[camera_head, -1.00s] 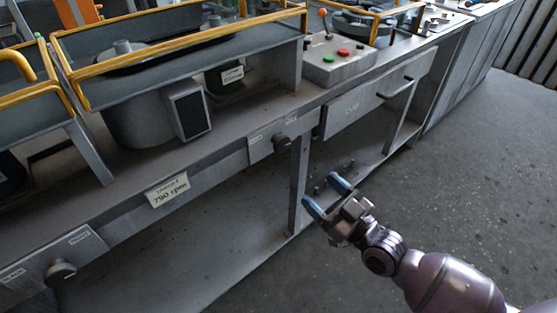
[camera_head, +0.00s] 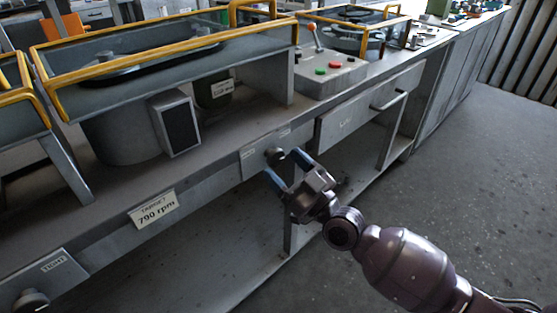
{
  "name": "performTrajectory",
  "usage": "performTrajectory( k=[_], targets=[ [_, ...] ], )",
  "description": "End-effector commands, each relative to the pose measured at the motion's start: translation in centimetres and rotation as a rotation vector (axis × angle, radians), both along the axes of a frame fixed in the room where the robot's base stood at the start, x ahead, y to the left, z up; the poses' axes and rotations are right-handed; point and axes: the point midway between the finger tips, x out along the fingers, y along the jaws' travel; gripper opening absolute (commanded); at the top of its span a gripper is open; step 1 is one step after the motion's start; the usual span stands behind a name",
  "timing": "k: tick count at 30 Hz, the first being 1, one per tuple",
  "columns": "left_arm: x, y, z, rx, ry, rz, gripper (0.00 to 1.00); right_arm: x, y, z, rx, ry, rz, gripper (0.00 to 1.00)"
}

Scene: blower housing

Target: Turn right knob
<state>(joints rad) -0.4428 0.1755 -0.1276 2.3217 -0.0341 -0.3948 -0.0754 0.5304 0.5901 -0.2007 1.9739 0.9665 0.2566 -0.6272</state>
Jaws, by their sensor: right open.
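The right knob (camera_head: 274,156) is a dark round knob on a grey plate on the bench's front face, near the middle of the view. My right gripper (camera_head: 285,168) is open, with its two blue-tipped fingers pointing at the knob. One fingertip is just right of the knob and the other is below and left of it. I cannot tell whether either finger touches it. Another dark knob (camera_head: 31,300) sits on a plate at the lower left, partly cut off by the frame edge. My left gripper is not in view.
A sign reading "TARGET 790 rpm" (camera_head: 154,208) hangs on the bench front between the knobs. A control box (camera_head: 327,74) with red and green buttons and a lever stands on the bench. A drawer (camera_head: 366,106) is right of the gripper. Grey floor (camera_head: 450,170) is clear at right.

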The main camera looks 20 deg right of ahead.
Motion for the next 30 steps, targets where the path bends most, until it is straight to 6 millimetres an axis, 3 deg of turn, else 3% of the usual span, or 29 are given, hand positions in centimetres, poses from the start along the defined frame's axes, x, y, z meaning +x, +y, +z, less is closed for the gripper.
performTrajectory(
  k=[6,17,26,30],
  targets=[
    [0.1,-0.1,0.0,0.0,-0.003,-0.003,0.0,1.6,0.7,0.7,0.0,0.0,-0.001,0.71],
    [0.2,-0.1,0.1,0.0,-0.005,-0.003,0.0,1.9,0.8,0.8,-0.002,0.002,-0.001,0.71],
    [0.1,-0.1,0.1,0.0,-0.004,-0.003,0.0,1.9,0.8,0.8,-0.001,0.001,-0.001,0.25],
    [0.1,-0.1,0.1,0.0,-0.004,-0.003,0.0,1.9,0.8,0.8,0.003,0.002,0.0,0.21]
  ],
)
